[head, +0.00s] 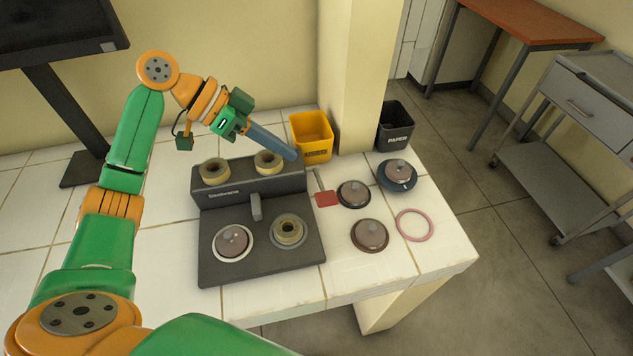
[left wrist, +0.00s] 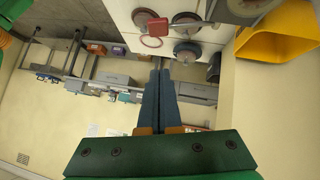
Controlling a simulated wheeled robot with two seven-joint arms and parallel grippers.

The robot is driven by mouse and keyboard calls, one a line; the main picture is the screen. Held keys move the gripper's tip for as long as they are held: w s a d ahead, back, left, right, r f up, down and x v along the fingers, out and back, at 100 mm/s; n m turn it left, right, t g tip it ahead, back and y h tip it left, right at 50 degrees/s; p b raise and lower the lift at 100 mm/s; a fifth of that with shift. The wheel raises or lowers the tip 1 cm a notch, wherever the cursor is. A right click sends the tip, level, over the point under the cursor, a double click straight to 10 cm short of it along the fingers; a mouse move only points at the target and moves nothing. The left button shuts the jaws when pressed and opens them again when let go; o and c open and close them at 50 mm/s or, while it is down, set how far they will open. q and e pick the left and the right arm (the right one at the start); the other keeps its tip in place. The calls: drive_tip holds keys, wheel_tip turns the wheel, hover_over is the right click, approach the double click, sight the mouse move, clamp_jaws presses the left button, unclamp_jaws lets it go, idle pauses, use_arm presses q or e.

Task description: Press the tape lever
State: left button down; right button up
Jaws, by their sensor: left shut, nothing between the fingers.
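A dark grey device (head: 215,270) stands on the white tiled counter. Tan tape rolls sit on its raised back part, the nearer-centre one (head: 268,162) close to my fingers. A short grey upright lever (head: 256,207) stands at the front middle. A red paddle on a grey rod (head: 326,198) is at the device's right side; it also shows in the left wrist view (left wrist: 157,27). My left gripper (head: 292,154) is shut and empty, above the device's back right corner, left of the yellow bin. Its blue fingers (left wrist: 159,74) also show in the left wrist view. My right gripper is not visible.
A yellow bin (head: 312,138) stands behind the device beside a wall pillar (head: 355,80). A black paper bin (head: 394,127) is right of it. Several round knobbed discs, one of them (head: 369,235) in front, and a pink ring (head: 414,225) lie near the counter's right edge.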

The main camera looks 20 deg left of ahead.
sight(332, 195)
use_arm(q)
drive_tip(key=p+x, duration=0.1)
drive_tip(key=x, duration=0.6)
drive_tip(key=shift+w+d+p, duration=0.1)
drive_tip(key=shift+d+p, duration=0.2)
drive_tip(key=shift+p, duration=0.05)
drive_tip(key=f, duration=0.2)
drive_tip(key=f+p, duration=0.1)
drive_tip(key=shift+s+d+f, duration=0.2)
drive_tip(key=shift+d+f, duration=0.15)
drive_tip(key=shift+f, duration=0.5)
drive_tip(key=shift+s, duration=0.1)
